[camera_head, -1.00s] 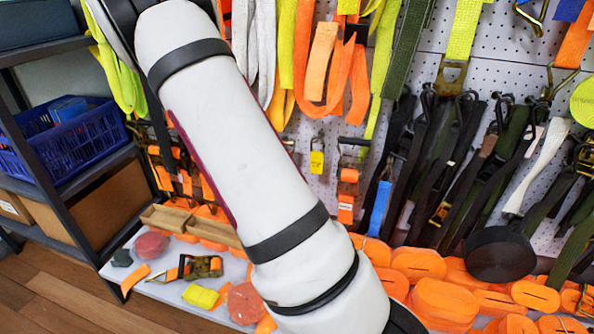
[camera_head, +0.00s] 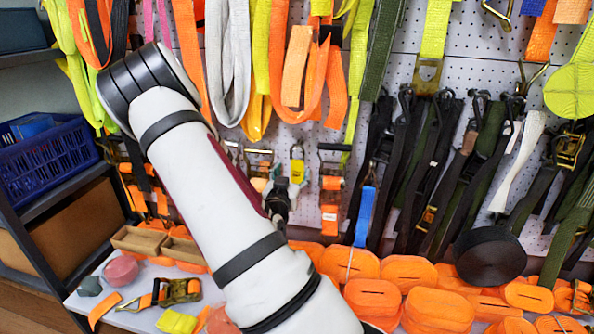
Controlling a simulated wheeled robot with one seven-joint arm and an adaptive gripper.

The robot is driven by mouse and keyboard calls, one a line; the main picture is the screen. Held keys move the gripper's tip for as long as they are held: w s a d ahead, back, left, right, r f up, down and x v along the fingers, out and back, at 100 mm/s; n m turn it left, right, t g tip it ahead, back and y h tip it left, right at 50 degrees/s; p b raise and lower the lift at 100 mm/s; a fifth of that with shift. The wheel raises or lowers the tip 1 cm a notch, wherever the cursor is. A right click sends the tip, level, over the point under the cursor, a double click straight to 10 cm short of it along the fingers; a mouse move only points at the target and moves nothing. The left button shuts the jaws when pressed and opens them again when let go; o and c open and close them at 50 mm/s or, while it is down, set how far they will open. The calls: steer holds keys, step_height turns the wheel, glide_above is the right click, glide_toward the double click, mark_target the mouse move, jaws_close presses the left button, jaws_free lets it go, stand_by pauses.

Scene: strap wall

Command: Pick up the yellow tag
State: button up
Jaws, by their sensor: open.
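The yellow tag (camera_head: 297,167) hangs on the white pegboard, with a grey top part above it, just right of my arm. My gripper (camera_head: 282,190) shows as a small dark and grey shape just below and left of the tag, partly hidden behind my white forearm. It is open, and I see nothing held in it. The tag looks close to the gripper's tip, but I cannot tell whether they touch.
Orange buckle straps (camera_head: 331,190) hang right of the tag, and a blue strap (camera_head: 365,215) beyond them. Rolled orange straps (camera_head: 375,300) fill the shelf below. A blue basket (camera_head: 45,155) stands on the left rack. A yellow piece (camera_head: 177,321) lies on the lower shelf.

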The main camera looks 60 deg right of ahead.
mark_target(297, 166)
steer(key=x, duration=0.1)
steer(key=b+x, duration=0.1)
steer(key=x, duration=0.2)
steer(key=shift+s+d+f, duration=0.1)
steer(key=shift+s+d, duration=0.1)
steer(key=shift+s, duration=0.05)
steer(key=shift+w+d+b, duration=0.25)
steer(key=shift+d+b, duration=0.05)
steer(key=shift+d, duration=0.2)
steer(key=c, duration=1.3)
